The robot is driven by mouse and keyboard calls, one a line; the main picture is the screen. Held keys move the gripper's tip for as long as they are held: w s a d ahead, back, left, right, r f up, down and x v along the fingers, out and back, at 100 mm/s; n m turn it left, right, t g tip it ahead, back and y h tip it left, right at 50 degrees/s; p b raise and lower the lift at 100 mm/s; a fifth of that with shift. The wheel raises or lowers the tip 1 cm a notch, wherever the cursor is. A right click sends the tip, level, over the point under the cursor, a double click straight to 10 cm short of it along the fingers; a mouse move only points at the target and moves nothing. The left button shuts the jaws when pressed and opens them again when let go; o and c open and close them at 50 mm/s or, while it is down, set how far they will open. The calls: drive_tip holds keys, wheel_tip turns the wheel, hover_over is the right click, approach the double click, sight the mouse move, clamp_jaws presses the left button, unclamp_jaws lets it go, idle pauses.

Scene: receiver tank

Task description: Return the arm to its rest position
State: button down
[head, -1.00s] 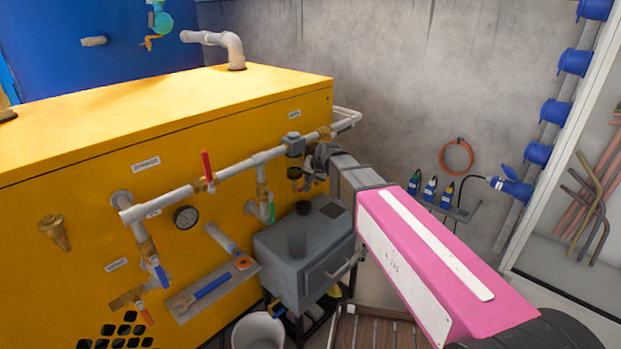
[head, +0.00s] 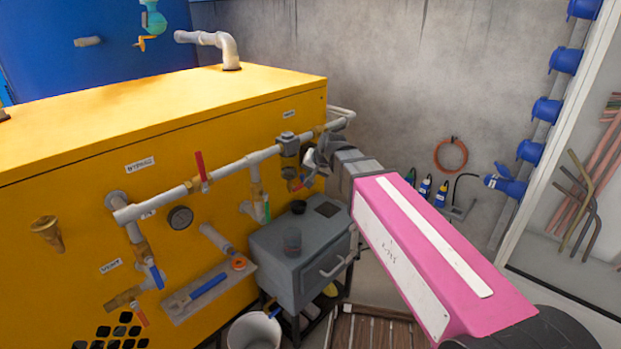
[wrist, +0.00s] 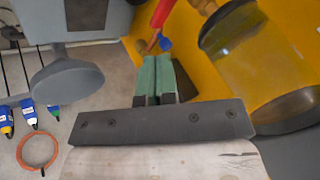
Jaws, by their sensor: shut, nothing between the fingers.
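My arm reaches in from the lower right of the head view, with a pink and white link. My gripper (head: 308,162) is at its far end, close to the pipework on the yellow tank housing (head: 190,110). In the wrist view the green fingers of my gripper (wrist: 157,62) lie side by side, shut with nothing between them. A clear bowl-shaped filter (wrist: 250,55) is just right of the fingers in the wrist view. A red handle (wrist: 161,14) and a small blue part lie beyond the fingertips.
A grey cabinet (head: 290,270) stands below the pipe, with a bucket (head: 255,332) beside it. A red-handled valve (head: 201,168) and a gauge (head: 180,217) are on the yellow housing. An orange hose (head: 453,155) hangs on the grey wall. Blue sockets (head: 565,60) line the right.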

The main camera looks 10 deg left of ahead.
drive_tip(key=s+d+f+g+h, duration=0.1)
drive_tip(key=d+f, duration=0.5)
drive_tip(key=d, duration=0.6)
drive_tip(key=s+d+f+g+h, duration=0.2)
drive_tip(key=s+d+f, duration=0.3)
drive_tip(key=d, duration=0.8)
drive_tip(key=s+d+f+g+h, duration=0.1)
drive_tip(key=s+d+f, duration=0.3)
drive_tip(key=d+f, duration=0.5)
drive_tip(key=d+h, duration=0.1)
drive_tip(key=d, duration=0.3)
drive_tip(key=shift+d+f+m+g+h, duration=0.2)
drive_tip(key=shift+m+g+h, duration=0.1)
drive_tip(key=shift+m, duration=0.1)
drive_tip(key=shift+s+a, duration=0.1)
